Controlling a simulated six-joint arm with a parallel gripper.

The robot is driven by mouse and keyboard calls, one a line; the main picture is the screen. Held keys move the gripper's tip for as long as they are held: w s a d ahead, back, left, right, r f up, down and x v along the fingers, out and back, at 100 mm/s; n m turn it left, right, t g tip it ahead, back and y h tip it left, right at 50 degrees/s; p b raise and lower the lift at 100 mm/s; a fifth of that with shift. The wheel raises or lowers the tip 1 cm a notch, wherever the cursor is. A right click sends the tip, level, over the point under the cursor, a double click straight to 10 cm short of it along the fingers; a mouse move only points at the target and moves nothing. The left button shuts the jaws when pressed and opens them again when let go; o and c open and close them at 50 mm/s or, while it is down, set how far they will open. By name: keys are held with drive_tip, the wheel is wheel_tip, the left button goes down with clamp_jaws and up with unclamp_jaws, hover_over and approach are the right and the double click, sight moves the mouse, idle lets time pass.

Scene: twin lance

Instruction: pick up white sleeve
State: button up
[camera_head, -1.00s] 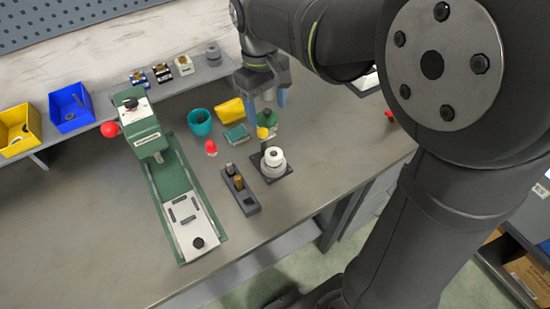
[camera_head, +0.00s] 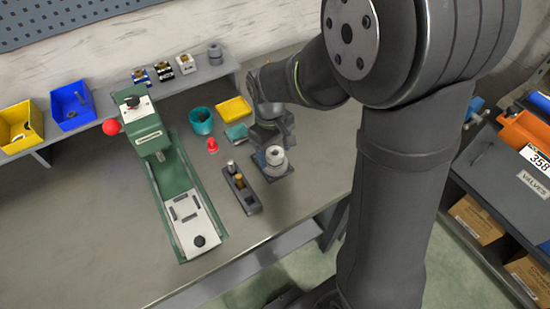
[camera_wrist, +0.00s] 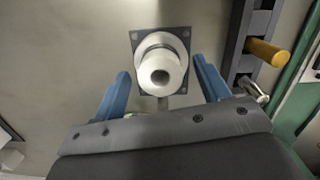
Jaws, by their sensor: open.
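The white sleeve (camera_wrist: 160,73) stands on a dark square base plate (camera_wrist: 184,34) in the wrist view, with its round hole facing the camera. In the head view the white sleeve (camera_head: 275,155) shows just below my wrist. My gripper (camera_wrist: 165,78) is open, with one blue finger on each side of the sleeve and a visible gap to both. Nothing is held. In the head view the fingers are largely hidden behind the arm and the sleeve.
A dark block with brass and steel pins (camera_head: 241,188) stands close to the left of the sleeve. A green press (camera_head: 180,185), a teal cup (camera_head: 201,121), a red piece (camera_head: 212,145) and a yellow tray (camera_head: 233,109) stand farther left and back. The bench front is clear.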

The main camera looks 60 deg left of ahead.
drive_tip(key=shift+d+f, duration=0.1)
drive_tip(key=shift+f, duration=0.65)
drive_tip(key=c, duration=1.1)
drive_tip(key=shift+r, duration=0.15)
